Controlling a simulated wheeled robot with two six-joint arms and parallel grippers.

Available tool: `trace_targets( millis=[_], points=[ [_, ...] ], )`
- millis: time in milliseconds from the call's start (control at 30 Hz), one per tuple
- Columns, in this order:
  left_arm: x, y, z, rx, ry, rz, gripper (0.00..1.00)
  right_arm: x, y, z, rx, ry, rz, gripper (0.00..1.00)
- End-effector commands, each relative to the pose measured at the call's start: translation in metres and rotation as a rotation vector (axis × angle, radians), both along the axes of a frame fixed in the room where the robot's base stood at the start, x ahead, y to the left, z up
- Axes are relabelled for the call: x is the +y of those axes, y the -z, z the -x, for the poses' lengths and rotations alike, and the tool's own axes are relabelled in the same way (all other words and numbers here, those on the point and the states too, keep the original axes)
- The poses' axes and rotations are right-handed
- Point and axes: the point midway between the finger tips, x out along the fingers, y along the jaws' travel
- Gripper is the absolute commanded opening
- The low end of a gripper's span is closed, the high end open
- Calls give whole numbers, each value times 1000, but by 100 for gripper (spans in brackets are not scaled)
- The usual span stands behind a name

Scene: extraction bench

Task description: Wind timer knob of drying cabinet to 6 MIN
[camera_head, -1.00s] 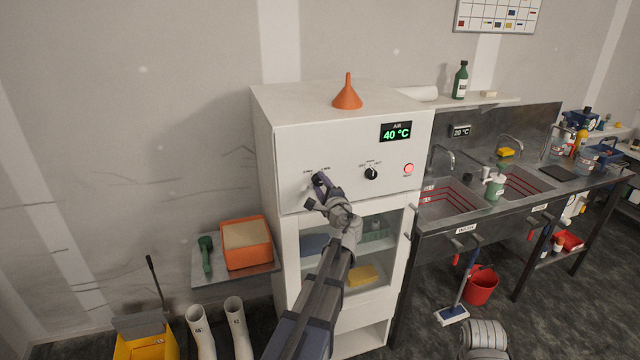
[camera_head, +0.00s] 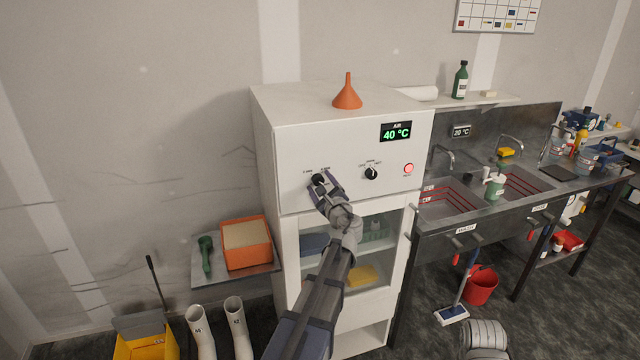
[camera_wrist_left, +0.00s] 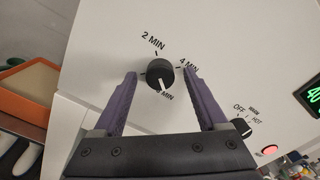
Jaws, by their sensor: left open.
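The white drying cabinet (camera_head: 345,145) stands in the middle of the head view. Its black timer knob (camera_head: 318,178) is at the left of the front panel; in the left wrist view the knob (camera_wrist_left: 160,72) has a white pointer mark directed down, toward a partly hidden MIN label. The 2 MIN and 4 MIN labels are above it, to left and right. My left gripper (camera_head: 325,184) is open at the panel; in the left wrist view its purple fingers (camera_wrist_left: 160,76) stand on either side of the knob, with gaps visible. My right gripper is not in view.
A second knob (camera_head: 371,173) marked OFF and HOT, a red lamp (camera_head: 408,169) and a green 40 °C display (camera_head: 396,132) are right of the timer knob. An orange funnel (camera_head: 347,95) stands on top. An orange box (camera_head: 246,243) is at left, sinks at right.

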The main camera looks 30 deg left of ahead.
Motion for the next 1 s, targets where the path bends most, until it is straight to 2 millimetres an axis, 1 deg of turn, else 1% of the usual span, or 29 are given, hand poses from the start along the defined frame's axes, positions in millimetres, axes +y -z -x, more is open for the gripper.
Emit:
trace_targets(
  millis=[167, 500, 600, 1000],
  points=[
    [-13, 0, 12, 0, 2, 0, 75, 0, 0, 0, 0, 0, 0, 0],
    [-50, 0, 44, -1, 3, 1, 75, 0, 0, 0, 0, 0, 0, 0],
    [-58, 0, 51, -1, 1, 0, 75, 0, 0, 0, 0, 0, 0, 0],
    [-60, 0, 51, -1, 0, 1, 75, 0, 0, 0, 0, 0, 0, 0]
  ],
)
